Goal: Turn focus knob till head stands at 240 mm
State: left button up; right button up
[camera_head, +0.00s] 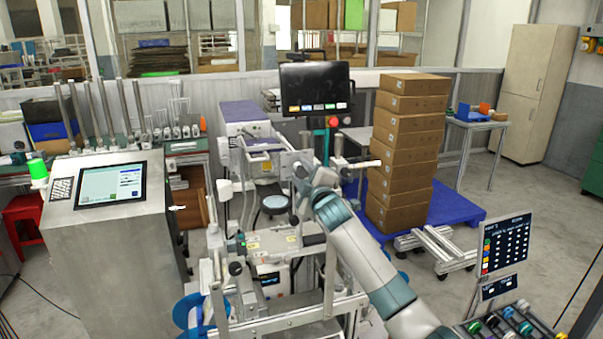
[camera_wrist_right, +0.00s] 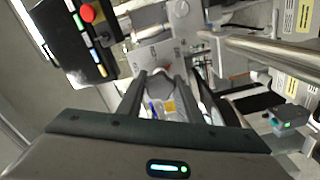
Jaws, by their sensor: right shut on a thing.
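My right arm reaches in from the lower right in the head view, and its gripper (camera_head: 298,168) is at the machine's upright column. In the right wrist view the two dark fingers (camera_wrist_right: 159,82) are shut on a small grey knob (camera_wrist_right: 158,73) in front of a light metal plate (camera_wrist_right: 150,55). A small red mark shows beside the knob. The machine's head (camera_head: 262,158) is a pale box left of the gripper, above a round dark disc (camera_head: 274,203). I cannot read any height scale. My left gripper is not in view.
A dark screen (camera_head: 316,88) with a red button stands above the machine. A stack of cardboard boxes (camera_head: 404,150) stands on a blue pallet (camera_head: 455,207) to the right. A grey cabinet with a touchscreen (camera_head: 111,186) stands left. Open floor lies right of the pallet.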

jog(key=shift+f, duration=1.25)
jog(key=o, duration=1)
jog(key=shift+d+r, duration=0.1)
jog(key=shift+r, duration=0.05)
